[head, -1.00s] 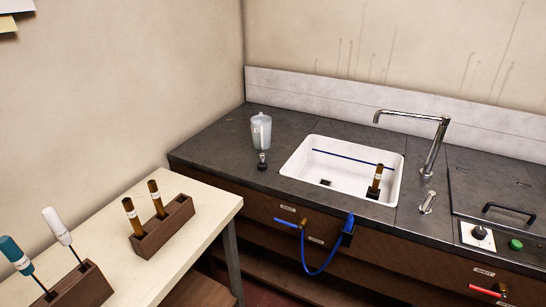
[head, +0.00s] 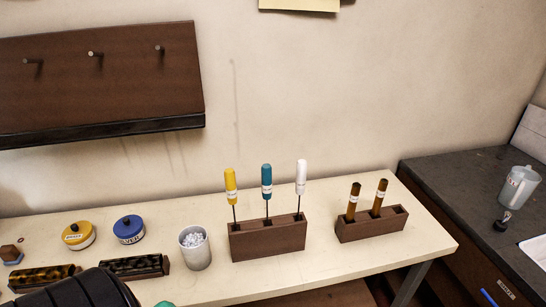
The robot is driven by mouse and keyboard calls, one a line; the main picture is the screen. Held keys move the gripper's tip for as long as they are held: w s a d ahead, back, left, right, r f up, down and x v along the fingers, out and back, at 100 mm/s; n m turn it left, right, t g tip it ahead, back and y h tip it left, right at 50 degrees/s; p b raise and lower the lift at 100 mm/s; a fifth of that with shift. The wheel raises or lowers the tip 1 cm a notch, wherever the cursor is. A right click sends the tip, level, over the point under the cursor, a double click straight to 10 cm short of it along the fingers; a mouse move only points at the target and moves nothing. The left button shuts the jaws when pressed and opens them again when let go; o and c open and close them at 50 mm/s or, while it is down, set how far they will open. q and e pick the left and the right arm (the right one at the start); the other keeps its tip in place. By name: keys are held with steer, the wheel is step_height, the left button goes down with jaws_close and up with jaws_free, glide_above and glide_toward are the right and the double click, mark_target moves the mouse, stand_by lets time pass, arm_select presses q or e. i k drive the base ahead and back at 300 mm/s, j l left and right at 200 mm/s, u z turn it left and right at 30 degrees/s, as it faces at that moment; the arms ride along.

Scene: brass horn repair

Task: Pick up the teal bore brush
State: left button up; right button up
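The teal bore brush (head: 267,181) stands upright in a dark wooden block (head: 268,243) on the cream bench. Its teal handle with a white label points up, and its thin dark shaft goes down into the block's middle slot. Its lower end is hidden in the block. A yellow-handled brush (head: 231,186) stands to its left and a white-handled one (head: 301,178) to its right, in the same block. Neither of my grippers is in view.
A white cup (head: 195,247) stands left of the block. A second wooden block (head: 371,224) with two amber vials is to the right. Yellow (head: 77,235) and blue (head: 129,229) tins are at left. A dark ribbed shape (head: 85,290) covers the bottom left. Bench (head: 330,265) is clear in front.

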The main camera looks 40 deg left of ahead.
mark_target(266, 169)
steer(key=j+u, duration=0.1)
steer(key=u, duration=1.1)
